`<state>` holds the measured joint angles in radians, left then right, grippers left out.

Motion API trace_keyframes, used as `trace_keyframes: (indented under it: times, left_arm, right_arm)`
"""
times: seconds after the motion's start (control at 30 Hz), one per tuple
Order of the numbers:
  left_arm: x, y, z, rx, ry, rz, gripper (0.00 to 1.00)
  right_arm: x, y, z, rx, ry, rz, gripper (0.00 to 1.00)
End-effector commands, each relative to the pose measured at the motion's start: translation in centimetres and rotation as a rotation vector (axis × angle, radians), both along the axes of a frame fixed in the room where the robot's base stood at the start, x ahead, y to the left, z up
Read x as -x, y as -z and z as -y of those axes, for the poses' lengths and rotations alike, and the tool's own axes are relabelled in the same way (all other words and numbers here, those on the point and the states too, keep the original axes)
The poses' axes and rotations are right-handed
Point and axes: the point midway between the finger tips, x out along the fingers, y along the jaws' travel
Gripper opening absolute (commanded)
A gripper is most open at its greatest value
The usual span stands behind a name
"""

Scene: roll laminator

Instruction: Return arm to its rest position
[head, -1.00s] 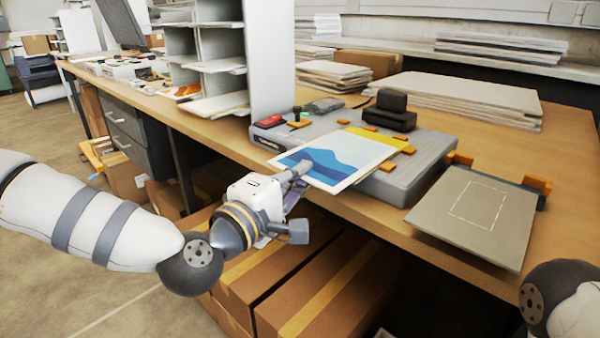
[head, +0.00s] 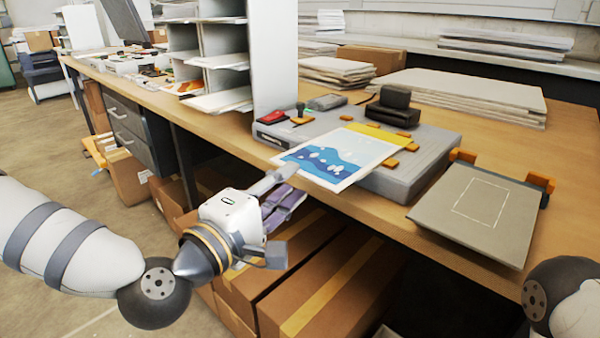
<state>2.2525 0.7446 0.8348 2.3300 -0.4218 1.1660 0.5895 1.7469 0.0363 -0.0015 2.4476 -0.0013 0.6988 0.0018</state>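My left arm comes in from the left, and its gripper (head: 295,182) hangs in front of the table edge. Its two fingers are spread with a gap between them and nothing in it. A printed sheet with a blue wave picture (head: 335,158) lies on the grey laminator (head: 410,170), its near corner sticking out past the machine's front. The fingertips are close to that corner in the picture but look apart from it. Of my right arm only a rounded part shows at the lower right; its gripper is out of view.
A grey board with a white outline (head: 478,212) and orange blocks at its far corners sits on the right of the wooden table (head: 555,260). A shelf unit (head: 272,60) stands at the left. Cardboard boxes (head: 330,275) fill the space below the table.

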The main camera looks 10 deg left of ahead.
Motion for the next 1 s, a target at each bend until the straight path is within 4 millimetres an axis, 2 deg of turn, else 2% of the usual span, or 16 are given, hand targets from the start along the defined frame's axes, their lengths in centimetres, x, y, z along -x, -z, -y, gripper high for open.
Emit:
trace_keyframes:
  times: [0.17,0.43,0.53,0.57,0.67,0.7,0.77,0.8,0.87,0.9,0.97,1.0]
  left_arm:
    - [2.0,0.0,-1.0,0.000,0.000,0.001,0.28]
    - [2.2,0.0,-1.1,0.000,0.000,0.001,0.28]
    - [2.7,1.6,-0.5,-0.035,0.020,-0.034,0.28]
    - [3.2,2.7,-0.1,-0.060,0.035,-0.059,0.28]
    - [6.0,8.7,1.3,-0.201,0.117,-0.190,0.28]
    - [7.7,11.6,1.8,-0.273,0.161,-0.255,0.28]
    - [10.9,16.1,2.1,-0.387,0.237,-0.357,0.28]
    - [13.3,19.0,1.9,-0.466,0.291,-0.424,0.28]
    - [17.5,23.0,1.2,-0.591,0.384,-0.529,0.28]
    - [20.5,25.4,0.3,-0.674,0.449,-0.597,0.28]
    - [25.2,28.5,-1.5,-0.799,0.549,-0.697,0.28]
    - [28.2,30.1,-3.0,-0.881,0.620,-0.759,0.28]
  right_arm:
    - [0.0,0.0,0.0,0.000,0.000,0.000,0.40]
    - [0.0,0.0,0.0,0.000,0.000,0.000,0.40]
    - [-0.1,-0.1,0.0,0.000,0.000,0.004,0.40]
    - [-0.2,-0.2,0.0,-0.001,0.000,0.006,0.40]
    - [-0.6,-0.6,0.0,0.000,0.000,0.019,0.40]
    - [-0.8,-0.8,0.0,0.000,0.001,0.026,0.40]
    - [-1.1,-1.1,0.0,0.000,0.001,0.036,0.40]
    - [-1.3,-1.3,0.0,0.000,0.001,0.043,0.40]
    - [-1.6,-1.7,0.0,-0.001,0.002,0.054,0.40]
    - [-1.8,-1.9,0.0,0.000,0.002,0.062,0.40]
    - [-2.2,-2.2,0.0,-0.001,0.002,0.074,0.40]
    - [-2.4,-2.5,0.0,0.000,0.002,0.081,0.40]
